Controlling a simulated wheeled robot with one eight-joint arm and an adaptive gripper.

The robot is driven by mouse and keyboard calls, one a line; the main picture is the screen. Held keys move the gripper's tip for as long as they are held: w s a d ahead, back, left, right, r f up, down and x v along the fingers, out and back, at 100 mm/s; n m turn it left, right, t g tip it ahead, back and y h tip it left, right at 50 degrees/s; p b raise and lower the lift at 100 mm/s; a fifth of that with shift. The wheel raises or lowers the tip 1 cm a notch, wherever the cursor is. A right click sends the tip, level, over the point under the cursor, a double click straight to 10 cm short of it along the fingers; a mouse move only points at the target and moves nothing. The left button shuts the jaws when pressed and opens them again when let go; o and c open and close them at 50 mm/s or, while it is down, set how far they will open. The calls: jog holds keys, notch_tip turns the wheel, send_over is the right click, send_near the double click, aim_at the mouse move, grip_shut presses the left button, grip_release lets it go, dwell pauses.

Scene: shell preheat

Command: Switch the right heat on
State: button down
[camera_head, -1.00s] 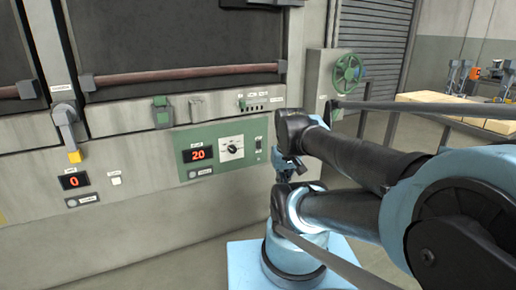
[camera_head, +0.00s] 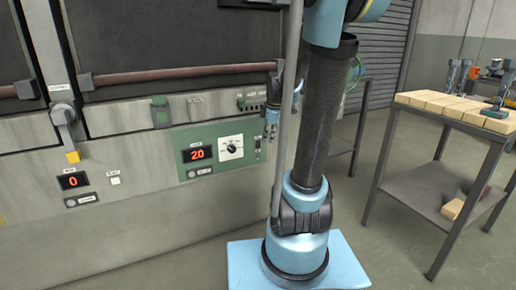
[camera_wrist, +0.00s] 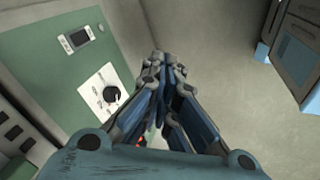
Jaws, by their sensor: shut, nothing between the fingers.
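The green control panel (camera_head: 215,167) on the oven front carries a red display (camera_head: 198,154) reading 20, a white-plated dial (camera_head: 231,147) and a small dark switch (camera_head: 258,148) at its right edge. A row of small black switches (camera_head: 252,106) sits above on the grey front. The labels are too small to read. My gripper (camera_head: 270,131) is shut and empty, hanging at the panel's right side below that row. The wrist view shows the closed fingers (camera_wrist: 160,62) beside the dial (camera_wrist: 112,95). I cannot tell whether they touch anything; parts of the panel are hidden behind them.
Left of the panel are a second display (camera_head: 74,181) reading 0 and a grey lever (camera_head: 63,116) with a yellow end. A red-brown handle bar (camera_head: 180,75) crosses the oven door above. A metal table (camera_head: 455,114) with pale blocks stands at right.

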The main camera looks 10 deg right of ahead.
aim_at(258, 145)
jog(key=w+f+n, duration=0.3)
jog(key=w+n, duration=0.3)
jog(key=w, duration=0.6)
jog(key=shift+w+d+t, duration=0.15)
jog(key=shift+d+t, duration=0.15)
jog(key=shift+d, duration=0.05)
jog(key=shift+f, duration=0.1)
jog(key=x, duration=0.3)
jog(key=w+x, duration=0.1)
jog(key=x, duration=0.3)
jog(key=a+x, duration=0.1)
jog(key=x, duration=0.3)
jog(key=shift+w+r, duration=0.3)
jog(key=shift+w, duration=0.1)
jog(key=shift+w+a+f, duration=0.1)
jog(key=shift+w+a, duration=0.1)
jog(key=shift+w, duration=0.6)
